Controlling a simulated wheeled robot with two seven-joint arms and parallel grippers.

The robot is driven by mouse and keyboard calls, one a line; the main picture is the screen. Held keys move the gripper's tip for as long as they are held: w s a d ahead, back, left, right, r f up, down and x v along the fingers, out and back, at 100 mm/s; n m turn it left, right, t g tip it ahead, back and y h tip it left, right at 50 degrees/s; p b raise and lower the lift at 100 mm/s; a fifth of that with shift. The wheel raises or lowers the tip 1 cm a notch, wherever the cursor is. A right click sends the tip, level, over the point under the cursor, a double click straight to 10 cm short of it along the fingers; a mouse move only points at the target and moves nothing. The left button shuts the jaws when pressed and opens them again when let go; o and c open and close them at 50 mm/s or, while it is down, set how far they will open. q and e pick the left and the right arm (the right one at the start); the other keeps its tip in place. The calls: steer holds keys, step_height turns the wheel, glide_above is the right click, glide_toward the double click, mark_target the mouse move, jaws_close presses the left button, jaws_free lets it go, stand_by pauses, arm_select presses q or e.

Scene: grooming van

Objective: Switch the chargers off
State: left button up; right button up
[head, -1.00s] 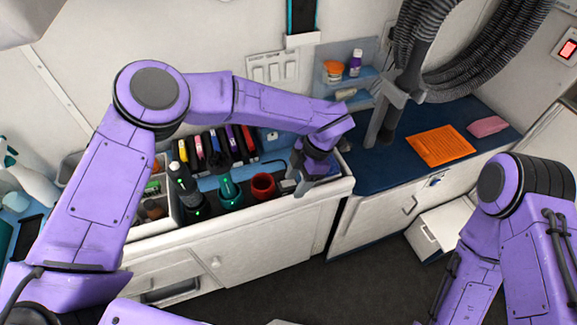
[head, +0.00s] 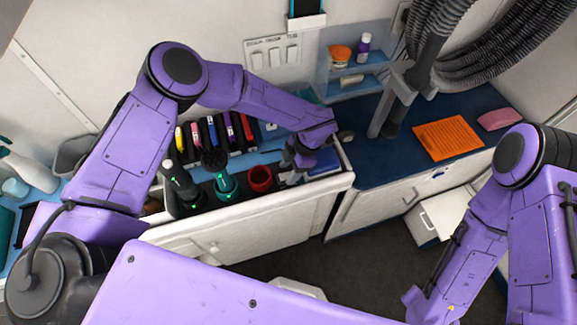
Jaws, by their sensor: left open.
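A black charger or clipper stand (head: 182,192) with a small green light stands on the dark counter mat at the left. A teal stand (head: 224,182) with a dark top stands to its right. My left gripper (head: 290,181) is open, pointing down just right of a red cup (head: 260,178) near the counter's front edge. It holds nothing that I can see. A blue wall plate (head: 270,129) behind is partly hidden by my left arm. A white panel with three switches (head: 272,54) is on the wall above. My right gripper is out of view.
Several clippers with coloured bands (head: 212,132) stand in a row at the back. An orange sheet (head: 448,139) and pink cloth (head: 499,119) lie on the right.

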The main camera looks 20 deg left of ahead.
arm_select(q)
steer(key=shift+w+f, duration=0.25)
steer(key=shift+f, duration=0.45)
steer(key=shift+s+r, duration=0.15)
steer(key=shift+s, duration=0.15)
steer(key=c, duration=0.4)
steer(key=shift+a, duration=0.1)
jaws_close()
steer(key=shift+s+a+r+t+h, duration=0.15)
steer(key=shift+t+h, duration=0.15)
steer(key=shift+h, duration=0.2)
steer(key=shift+s+a+t+h, duration=0.1)
steer(key=shift+a+t+h, duration=0.1)
steer(key=shift+t+h, duration=0.7)
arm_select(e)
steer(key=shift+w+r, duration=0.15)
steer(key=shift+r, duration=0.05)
